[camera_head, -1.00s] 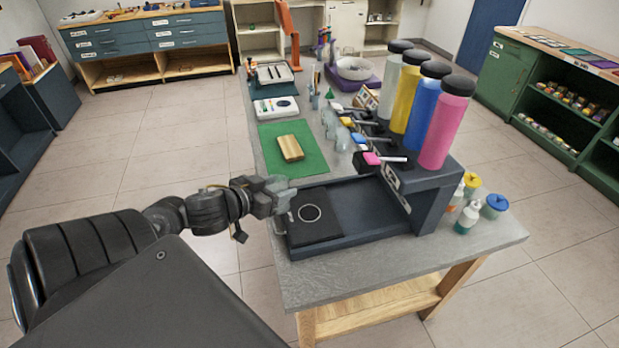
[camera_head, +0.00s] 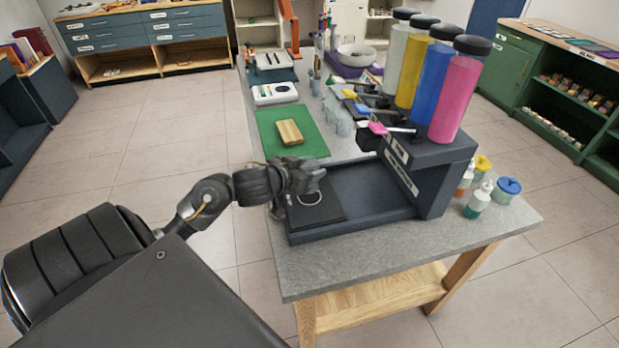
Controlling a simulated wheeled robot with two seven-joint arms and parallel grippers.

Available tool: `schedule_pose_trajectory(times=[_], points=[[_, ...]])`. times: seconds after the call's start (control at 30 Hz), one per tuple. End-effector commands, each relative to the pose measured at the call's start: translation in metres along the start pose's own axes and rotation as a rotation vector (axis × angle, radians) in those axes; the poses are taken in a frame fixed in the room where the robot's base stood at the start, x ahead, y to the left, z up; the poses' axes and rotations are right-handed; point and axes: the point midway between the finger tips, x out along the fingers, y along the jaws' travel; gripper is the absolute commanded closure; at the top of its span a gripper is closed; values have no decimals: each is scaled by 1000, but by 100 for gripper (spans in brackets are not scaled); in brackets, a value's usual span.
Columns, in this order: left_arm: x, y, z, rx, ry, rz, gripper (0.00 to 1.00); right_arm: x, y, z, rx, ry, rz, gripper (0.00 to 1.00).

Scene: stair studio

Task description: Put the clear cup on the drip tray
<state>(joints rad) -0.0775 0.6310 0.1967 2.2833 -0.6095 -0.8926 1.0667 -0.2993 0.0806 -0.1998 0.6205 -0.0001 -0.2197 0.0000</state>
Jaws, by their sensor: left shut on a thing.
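My left gripper (camera_head: 306,180) reaches in from the left, over the near-left part of the dark drip tray (camera_head: 372,195). It is shut on the clear cup, which is hard to make out against the dark surface. The cup seems to be low over a black pad (camera_head: 322,218) in the tray, by a pale ring mark (camera_head: 308,199). The gripper partly covers the ring. I cannot tell whether the cup touches the pad. My right gripper is not in view.
A dark dispenser stand (camera_head: 432,165) with tall colored bottles rises on the tray's right. A green mat (camera_head: 315,146) with a wooden block (camera_head: 290,132) lies behind the gripper. Several small clear cups (camera_head: 343,126) stand behind the tray. Lidded jars (camera_head: 507,189) stand at right.

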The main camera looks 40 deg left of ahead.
Motion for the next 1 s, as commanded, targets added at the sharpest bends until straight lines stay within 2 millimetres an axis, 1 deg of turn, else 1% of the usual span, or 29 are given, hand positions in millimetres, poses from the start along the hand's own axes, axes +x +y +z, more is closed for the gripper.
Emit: schedule_pose_trajectory(times=[0.03,0.07,0.1,0.2,0.3,0.53,0.67,0.7,0.83,0.87,1.0], points=[[8,1,8,-5,-1,1,68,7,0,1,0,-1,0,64],[12,2,11,-6,-2,1,68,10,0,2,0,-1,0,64],[14,1,20,-6,-4,1,68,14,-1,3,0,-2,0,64],[18,1,30,-5,-2,1,68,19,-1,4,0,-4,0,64],[20,1,34,-2,-1,1,68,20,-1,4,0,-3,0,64],[19,1,33,-1,-1,1,68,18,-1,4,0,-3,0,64],[20,1,36,-2,-1,1,68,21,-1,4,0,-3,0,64],[20,0,36,-2,-1,0,43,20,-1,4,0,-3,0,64],[20,1,35,-1,-1,1,26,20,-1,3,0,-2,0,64],[20,1,35,-1,-1,1,24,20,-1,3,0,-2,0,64],[20,1,35,-1,-1,1,24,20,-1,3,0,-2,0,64]])
